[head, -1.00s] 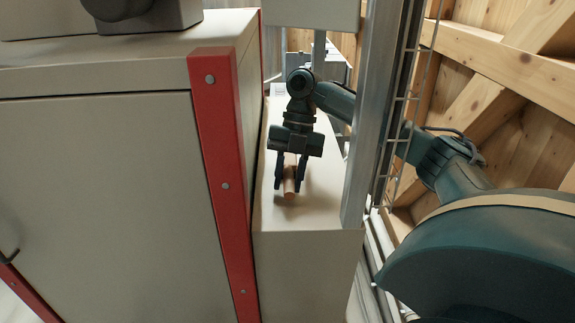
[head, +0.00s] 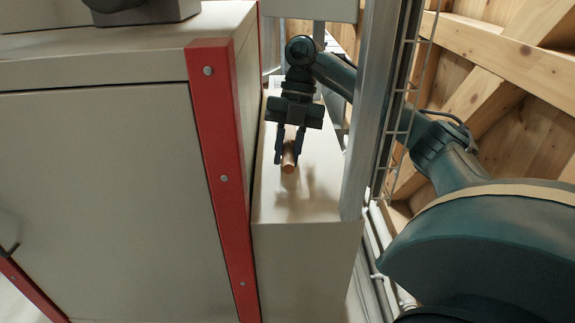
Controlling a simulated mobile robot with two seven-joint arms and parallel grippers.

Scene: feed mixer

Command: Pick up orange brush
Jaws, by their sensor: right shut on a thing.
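The orange brush (head: 289,164) shows as a short orange-brown cylinder, seen nearly end-on, between the fingers of my right gripper (head: 288,158). My right gripper points down and is shut on it, with a finger on each side. The brush is held above the narrow beige ledge (head: 318,200), and a shadow lies on the ledge below it, apart from it. The rear part of the brush is hidden behind the gripper. My left gripper is not in view.
A large beige cabinet with a red corner strip (head: 222,170) stands close on the left. A grey metal post (head: 368,120) and a wire rack (head: 405,100) stand on the right, in front of my right arm. The front of the ledge is clear.

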